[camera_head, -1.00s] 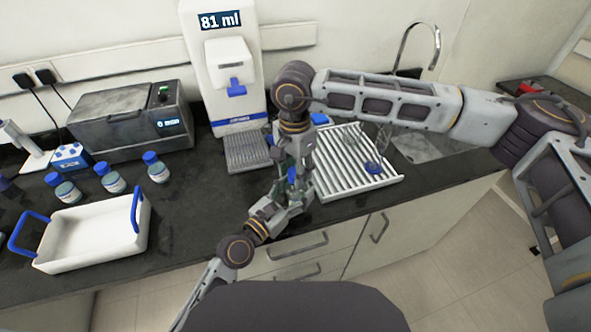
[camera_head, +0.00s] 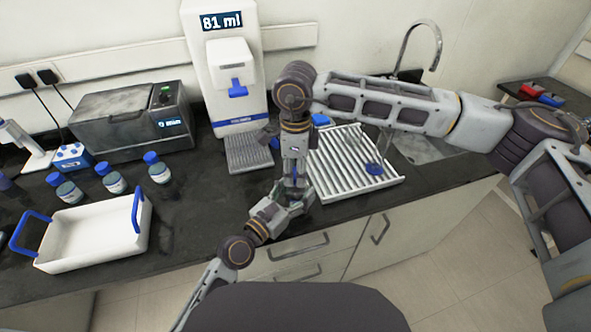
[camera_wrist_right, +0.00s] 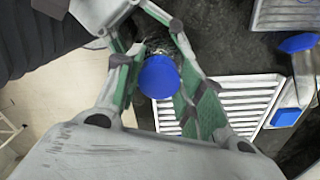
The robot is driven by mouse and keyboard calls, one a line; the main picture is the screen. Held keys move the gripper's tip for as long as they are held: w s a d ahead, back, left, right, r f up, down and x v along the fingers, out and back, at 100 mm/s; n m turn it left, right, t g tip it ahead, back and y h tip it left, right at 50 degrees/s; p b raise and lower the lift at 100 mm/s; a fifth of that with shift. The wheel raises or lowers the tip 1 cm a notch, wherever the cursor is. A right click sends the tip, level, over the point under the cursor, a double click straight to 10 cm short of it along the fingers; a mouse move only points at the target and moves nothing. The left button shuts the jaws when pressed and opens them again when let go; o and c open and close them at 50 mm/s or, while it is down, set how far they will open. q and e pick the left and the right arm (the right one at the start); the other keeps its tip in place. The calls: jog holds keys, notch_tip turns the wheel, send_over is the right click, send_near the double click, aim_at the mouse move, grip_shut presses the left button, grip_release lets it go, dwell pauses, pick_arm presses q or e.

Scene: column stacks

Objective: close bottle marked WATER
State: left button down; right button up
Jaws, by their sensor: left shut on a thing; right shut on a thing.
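A blue cap (camera_wrist_right: 158,77) sits between the green-lined fingers of my right gripper (camera_wrist_right: 160,85) in the right wrist view. In the head view my right gripper (camera_head: 293,178) points down, directly above my left gripper (camera_head: 285,200), near the counter's front edge. Both are shut. A small blue patch shows between them. My left gripper holds what seems to be a bottle, mostly hidden by the grippers and cap. No WATER label is readable, and I cannot tell how the cap sits on the neck.
A white dispenser (camera_head: 228,75) reading 81 ml stands behind. A ribbed draining rack (camera_head: 345,165) with a blue item (camera_head: 374,168) lies right, beside the sink. A white tray (camera_head: 90,235), blue-capped bottles (camera_head: 114,180) and a grey machine (camera_head: 135,125) are left.

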jog(key=m, duration=0.4)
jog(key=shift+w, duration=0.1)
jog(key=m, duration=0.4)
jog(key=shift+d+m, duration=0.1)
jog(key=shift+m, duration=0.3)
jog(key=m, duration=0.4)
jog(key=shift+w+m, duration=0.1)
jog(key=shift+m, duration=0.3)
jog(key=m, duration=0.4)
jog(key=shift+d+m, duration=0.15)
jog(key=shift+m, duration=0.25)
jog(key=m, duration=0.4)
jog(key=shift+d+m, duration=0.1)
jog(key=shift+m, duration=0.2)
jog(key=m, duration=0.4)
jog(key=shift+m, duration=0.4)
jog(key=m, duration=0.4)
jog(key=shift+d+f+m, duration=0.1)
jog(key=shift+m, duration=0.2)
jog(key=shift+s+a+m, duration=0.2)
jog(key=shift+a+m, duration=0.05)
jog(key=shift+m, duration=0.6)
jog(key=shift+s+a+m, duration=0.15)
jog(key=shift+a+m, duration=0.05)
jog(key=shift+m, duration=0.65)
jog(key=shift+d+m, duration=0.1)
jog(key=shift+m, duration=0.3)
jog(key=shift+w+d+m, duration=0.1)
jog(key=shift+d+m, duration=0.2)
jog(key=shift+m, duration=0.2)
